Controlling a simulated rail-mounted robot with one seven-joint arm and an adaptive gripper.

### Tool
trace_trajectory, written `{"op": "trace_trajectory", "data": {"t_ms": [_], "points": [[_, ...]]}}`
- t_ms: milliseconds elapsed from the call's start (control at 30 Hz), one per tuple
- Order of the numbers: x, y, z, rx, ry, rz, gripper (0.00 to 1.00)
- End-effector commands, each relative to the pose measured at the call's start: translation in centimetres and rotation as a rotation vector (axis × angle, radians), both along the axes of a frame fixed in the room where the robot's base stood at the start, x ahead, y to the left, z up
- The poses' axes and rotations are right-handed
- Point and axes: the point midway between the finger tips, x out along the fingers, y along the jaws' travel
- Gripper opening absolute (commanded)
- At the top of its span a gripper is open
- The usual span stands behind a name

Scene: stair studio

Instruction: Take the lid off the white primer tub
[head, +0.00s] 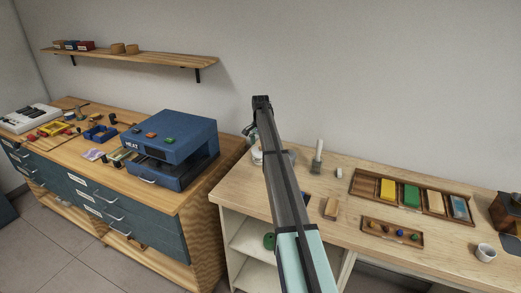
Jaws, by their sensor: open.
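A white tub (256,158) stands at the back left corner of the light wood bench, mostly hidden behind my arm. Only a sliver of it shows, and I cannot make out its lid. My gripper (248,131) is small and dark at the far end of my arm, above the tub and apart from it. It is open, with nothing seen between its fingers.
A blue press (172,140) stands left, below a wall shelf (130,57).

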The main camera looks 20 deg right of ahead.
Motion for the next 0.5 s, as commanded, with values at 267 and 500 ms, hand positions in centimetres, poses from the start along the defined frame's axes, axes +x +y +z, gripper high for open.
{"op": "trace_trajectory", "data": {"t_ms": [267,500], "points": [[0.01,-0.01,-0.02,0.0,0.0,0.0,0.53],[0.0,0.01,-0.06,0.001,0.001,0.0,0.0]]}}
